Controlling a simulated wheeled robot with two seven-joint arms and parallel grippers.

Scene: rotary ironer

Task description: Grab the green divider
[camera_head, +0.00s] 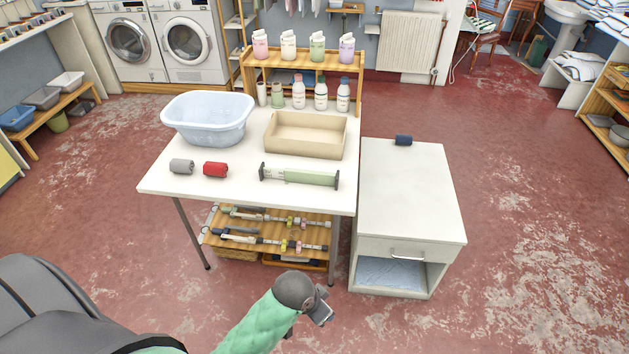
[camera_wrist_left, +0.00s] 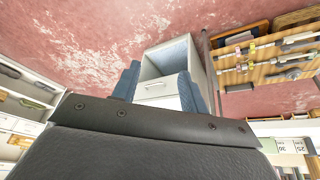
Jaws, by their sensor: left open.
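The green divider (camera_head: 300,177) looks like a long, low, pale green strip with a dark piece at each end. It lies near the front edge of the white table, right of a red roll (camera_head: 215,169) and in front of a beige tray (camera_head: 305,135). My left gripper (camera_head: 321,312) is low in front of the table, well below and apart from the divider. The left wrist view shows its two blue fingers (camera_wrist_left: 160,88) spread, with nothing between them. My right gripper is not in view.
A white cabinet (camera_head: 408,190) with an open lower compartment stands right of the table. A shelf (camera_head: 270,230) of rods is under the tabletop. A light blue basin (camera_head: 208,118), a grey roll (camera_head: 181,166) and several bottles are on the table. The floor at right is clear.

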